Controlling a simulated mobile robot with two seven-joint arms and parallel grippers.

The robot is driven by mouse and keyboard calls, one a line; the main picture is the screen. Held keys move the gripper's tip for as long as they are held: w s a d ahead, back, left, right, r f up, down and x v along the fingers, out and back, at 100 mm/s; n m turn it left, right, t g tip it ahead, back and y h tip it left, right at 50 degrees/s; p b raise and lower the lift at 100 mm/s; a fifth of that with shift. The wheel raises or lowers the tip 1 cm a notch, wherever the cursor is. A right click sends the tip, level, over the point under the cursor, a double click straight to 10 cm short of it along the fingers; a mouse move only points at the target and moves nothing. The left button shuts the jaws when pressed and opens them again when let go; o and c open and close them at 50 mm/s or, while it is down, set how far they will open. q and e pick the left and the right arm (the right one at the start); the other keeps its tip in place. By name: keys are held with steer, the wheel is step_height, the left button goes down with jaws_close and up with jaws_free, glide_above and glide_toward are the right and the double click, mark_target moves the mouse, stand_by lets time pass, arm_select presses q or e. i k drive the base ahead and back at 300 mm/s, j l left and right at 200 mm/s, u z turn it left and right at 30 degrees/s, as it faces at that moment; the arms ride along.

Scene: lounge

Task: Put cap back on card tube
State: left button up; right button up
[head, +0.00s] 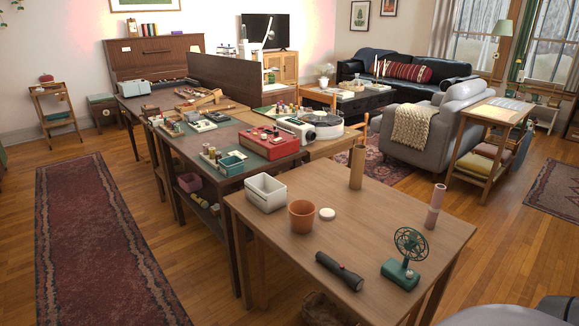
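A tall brown, cardboard-coloured tube (357,168) stands upright near the back edge of the front wooden table. A shorter pinkish tube (435,206) with a band around it stands upright at the table's right side. I cannot tell for certain which one is the card tube. A small round white disc (327,213), which looks like the cap, lies flat on the table beside the terracotta pot, apart from both tubes. Neither gripper is in view.
The wooden table (375,227) also holds a white divided box (266,193), a terracotta pot (302,217), a black flashlight (340,271) and a green fan (405,259). Its middle is clear. A cluttered dark table (199,145) stands behind, left. A grey armchair (425,137) stands behind, right.

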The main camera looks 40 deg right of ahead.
mark_target(359, 153)
steer(key=i+z, duration=0.15)
steer(key=z, duration=0.25)
steer(key=i+j+z, duration=0.15)
steer(key=z, duration=0.3)
steer(key=i+j+z, duration=0.15)
steer(key=z, duration=0.25)
steer(key=i+j+z, duration=0.1)
steer(key=z, duration=0.3)
steer(key=j+z, duration=0.45)
steer(key=i+j+z, duration=0.15)
steer(key=z, duration=0.25)
steer(key=i+j+z, duration=0.1)
steer(key=j+z, duration=0.3)
steer(key=i+j+z, duration=0.1)
steer(key=j+z, duration=0.15)
steer(key=j, duration=0.15)
steer(key=j+z, duration=0.3)
steer(key=i+j, duration=0.1)
steer(key=i, duration=0.4)
